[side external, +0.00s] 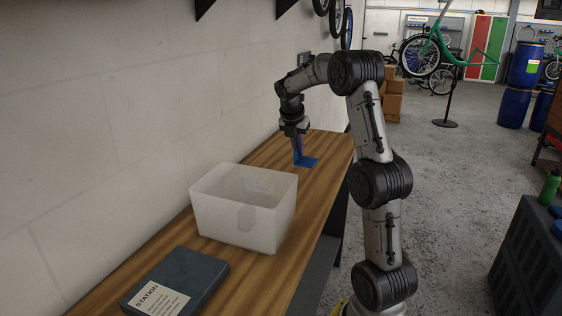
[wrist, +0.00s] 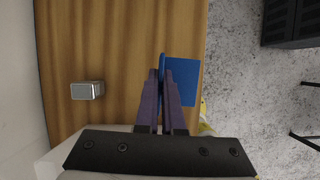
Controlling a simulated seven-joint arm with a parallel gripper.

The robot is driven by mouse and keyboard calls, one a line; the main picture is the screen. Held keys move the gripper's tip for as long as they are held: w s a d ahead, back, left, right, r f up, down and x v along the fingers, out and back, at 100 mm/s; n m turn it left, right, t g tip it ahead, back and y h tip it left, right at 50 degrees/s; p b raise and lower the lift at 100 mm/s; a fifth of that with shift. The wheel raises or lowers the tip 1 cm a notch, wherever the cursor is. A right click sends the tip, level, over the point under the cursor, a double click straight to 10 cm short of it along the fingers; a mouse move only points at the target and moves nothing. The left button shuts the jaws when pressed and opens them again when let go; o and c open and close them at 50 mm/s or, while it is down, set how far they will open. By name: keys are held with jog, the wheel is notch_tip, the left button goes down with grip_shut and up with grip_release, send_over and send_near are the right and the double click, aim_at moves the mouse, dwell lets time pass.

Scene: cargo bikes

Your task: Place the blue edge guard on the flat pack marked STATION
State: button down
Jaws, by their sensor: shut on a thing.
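The blue edge guard (side external: 307,161) is an L-shaped piece at the far part of the wooden bench. In the wrist view the guard (wrist: 183,82) shows one flat blue flange, with its upright flange between the fingers. My gripper (side external: 299,146) points down and is shut on that upright flange; it also shows in the wrist view (wrist: 163,78). I cannot tell whether the guard touches the bench. The dark grey flat pack (side external: 196,271) lies at the near end of the bench, with a white label reading STATION (side external: 158,300).
A white open bin (side external: 245,228) stands on the bench (side external: 283,252) between the guard and the flat pack. A small grey metal block (wrist: 87,90) lies left of the guard in the wrist view. A wall runs along the bench's left side.

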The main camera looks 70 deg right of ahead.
jog(key=shift+s+a+r, duration=0.15)
notch_tip(320, 180, up, 9)
jog(key=shift+a+f, duration=0.1)
jog(key=shift+f, duration=0.1)
jog(key=w+a+n+t, duration=0.1)
jog(key=w+a+n, duration=0.25)
jog(key=a, duration=0.75)
jog(key=w+a+n+t, duration=0.15)
jog(key=w+a, duration=0.25)
jog(key=a, duration=0.6)
jog(key=s+a+n+t+y, duration=0.15)
jog(key=s+a+n, duration=0.3)
jog(key=a, duration=0.85)
jog(key=s+a+n+y, duration=0.2)
jog(key=s+a+n, duration=0.25)
jog(key=a, duration=0.75)
send_near(162, 283)
jog(key=shift+w+d+f+h, duration=0.15)
jog(key=shift+w+d+h, duration=0.1)
jog(key=shift+h, duration=0.1)
jog(key=shift+w+a+f, duration=0.15)
jog(key=shift+w+f, duration=0.2)
jog(key=shift+f, duration=0.1)
jog(key=shift+w+f, duration=0.1)
jog(key=shift+f, duration=0.8)
jog(key=shift+w+f, duration=0.15)
jog(key=shift+f, duration=0.75)
jog(key=shift+f, duration=0.1)
